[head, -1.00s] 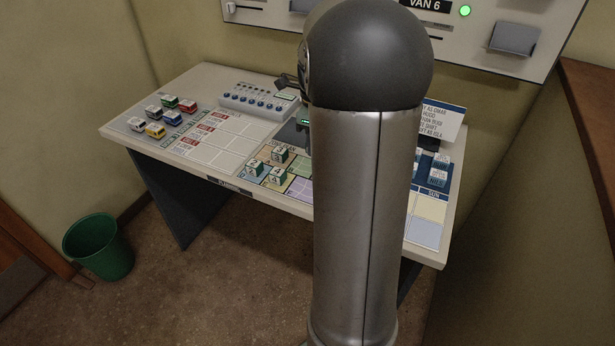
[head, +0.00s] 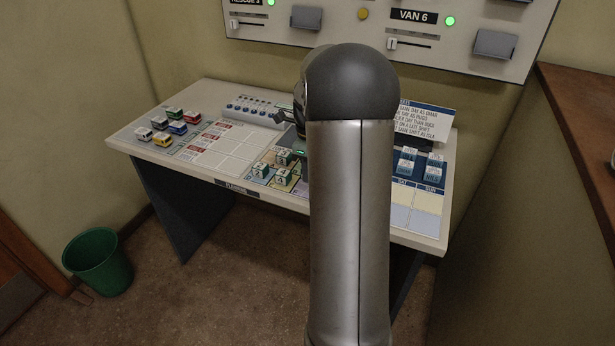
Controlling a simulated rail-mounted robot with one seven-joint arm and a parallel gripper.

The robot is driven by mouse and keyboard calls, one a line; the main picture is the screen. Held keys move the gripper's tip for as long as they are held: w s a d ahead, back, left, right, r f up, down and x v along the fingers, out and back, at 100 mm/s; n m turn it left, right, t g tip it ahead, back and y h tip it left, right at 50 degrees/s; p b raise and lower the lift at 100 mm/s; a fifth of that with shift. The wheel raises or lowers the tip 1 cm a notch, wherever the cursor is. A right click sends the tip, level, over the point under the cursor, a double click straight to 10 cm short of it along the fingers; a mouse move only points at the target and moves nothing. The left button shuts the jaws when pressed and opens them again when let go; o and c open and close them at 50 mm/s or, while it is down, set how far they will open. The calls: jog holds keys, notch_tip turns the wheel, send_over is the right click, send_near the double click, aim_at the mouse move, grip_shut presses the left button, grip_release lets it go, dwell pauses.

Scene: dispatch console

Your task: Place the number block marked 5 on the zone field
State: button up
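Several small number blocks, pale on top with green sides, stand on the coloured zone grid at the table's front middle. One block (head: 284,157) is at the back, one (head: 260,170) at the left and one (head: 282,177) at the front. Their digits are too small to read, so I cannot tell which is marked 5. A purple zone field (head: 301,188) shows beside them, partly hidden by my arm. My gripper is mostly hidden behind my arm. A dark part of the arm's end shows beside the arm, above the table. I cannot see its fingertips or any held block.
Toy vans (head: 161,139) stand at the table's left. A white switch box (head: 254,111) is at the back. A wall panel (head: 390,30) hangs above. A green bin (head: 98,262) stands on the floor.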

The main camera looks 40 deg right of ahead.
jog(key=w+f, duration=0.1)
jog(key=w+d+f, duration=0.1)
jog(key=shift+w+f, duration=0.1)
jog(key=shift+f, duration=0.3)
jog(key=shift+f+p, duration=0.3)
jog(key=shift+f, duration=1.35)
jog(key=shift+f, duration=0.15)
jog(key=o, duration=1)
jog(key=shift+c, duration=0.2)
